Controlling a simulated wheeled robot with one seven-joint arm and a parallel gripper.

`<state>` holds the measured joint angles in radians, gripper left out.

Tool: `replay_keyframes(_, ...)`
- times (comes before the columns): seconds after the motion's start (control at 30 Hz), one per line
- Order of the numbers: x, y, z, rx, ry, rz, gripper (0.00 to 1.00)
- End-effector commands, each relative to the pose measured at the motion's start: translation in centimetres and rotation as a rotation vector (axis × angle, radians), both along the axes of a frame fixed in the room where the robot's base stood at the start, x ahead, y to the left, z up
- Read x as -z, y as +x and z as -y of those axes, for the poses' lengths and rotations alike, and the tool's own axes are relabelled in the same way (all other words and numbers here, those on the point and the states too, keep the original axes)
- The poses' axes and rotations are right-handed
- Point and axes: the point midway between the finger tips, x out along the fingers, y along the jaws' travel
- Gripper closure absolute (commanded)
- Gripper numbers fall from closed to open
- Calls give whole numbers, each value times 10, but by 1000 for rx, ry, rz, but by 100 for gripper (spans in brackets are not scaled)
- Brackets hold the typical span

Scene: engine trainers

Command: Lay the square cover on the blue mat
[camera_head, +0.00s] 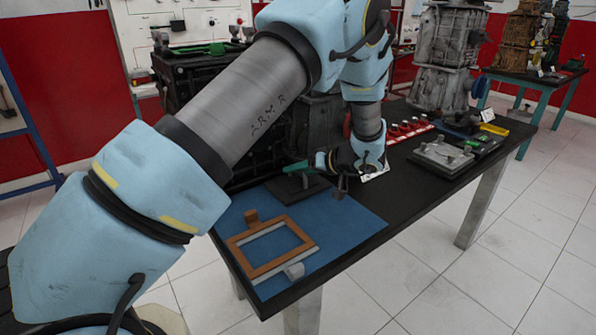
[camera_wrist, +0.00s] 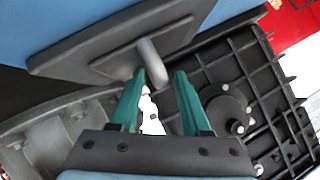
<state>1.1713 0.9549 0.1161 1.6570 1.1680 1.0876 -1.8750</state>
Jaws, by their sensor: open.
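A dark square plate with a raised grey handle, which looks like the square cover (camera_head: 314,188), lies flat at the back edge of the blue mat (camera_head: 345,218). In the wrist view the cover (camera_wrist: 105,62) fills the upper middle, with blue mat (camera_wrist: 60,18) beyond it. My gripper (camera_head: 287,169) is just above the cover, its green fingers pointing left. In the wrist view my gripper (camera_wrist: 161,76) is open, and the handle's end shows near the left fingertip. Whether a finger touches the handle I cannot tell.
An orange-brown frame (camera_head: 242,263) and a light grey frame (camera_head: 305,252) lie at the mat's front left. A dark engine block (camera_head: 285,130) stands close behind. A grey plate with a handle (camera_head: 440,154) and red parts (camera_head: 405,130) sit farther right. The mat's right part is bare.

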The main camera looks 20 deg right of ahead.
Motion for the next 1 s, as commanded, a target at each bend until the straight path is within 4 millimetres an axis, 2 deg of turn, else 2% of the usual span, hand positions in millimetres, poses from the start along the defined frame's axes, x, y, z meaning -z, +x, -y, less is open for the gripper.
replay_keyframes(0.17,-5,-8,6,2,-2,1,53)
replay_keyframes(0.63,-49,-75,46,3,-3,1,53)
replay_keyframes(0.8,-58,-87,53,2,0,0,53)
replay_keyframes(1.0,-60,-90,54,-1,0,-1,53)
